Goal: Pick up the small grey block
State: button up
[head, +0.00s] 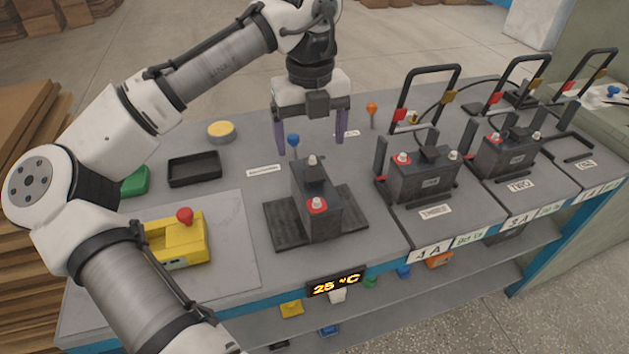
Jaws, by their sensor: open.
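A dark grey battery-like block (317,214) sits on a flat black ribbed pad (275,232) near the middle of the bench. It has a small raised grey block (315,176) on top, a pale terminal at the far end and a red-ringed terminal at the near end. I cannot tell for sure which of these the task calls the small grey block. My gripper (311,140) points down above and behind it. Its two purple fingers are spread apart, with nothing held between them.
Two similar batteries (424,183) (507,154) stand at right in bays with tall black handles (436,69). A yellow box with a red button (178,240) and an empty black tray (194,169) are at left.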

aim_at(312, 175)
jog(key=f, duration=0.8)
jog(key=shift+s+f, duration=0.15)
jog(key=shift+s, duration=0.05)
jog(key=shift+w+d+f+p, duration=0.1)
jog(key=shift+d+f+p, duration=0.1)
jog(key=shift+f, duration=1.15)
jog(key=shift+d+f+p, duration=0.1)
jog(key=shift+f+p, duration=0.1)
jog(key=shift+f, duration=1.15)
jog(key=shift+c, duration=0.3)
grip_shut()
jog(key=shift+w+r, duration=0.1)
jog(key=shift+r, duration=0.05)
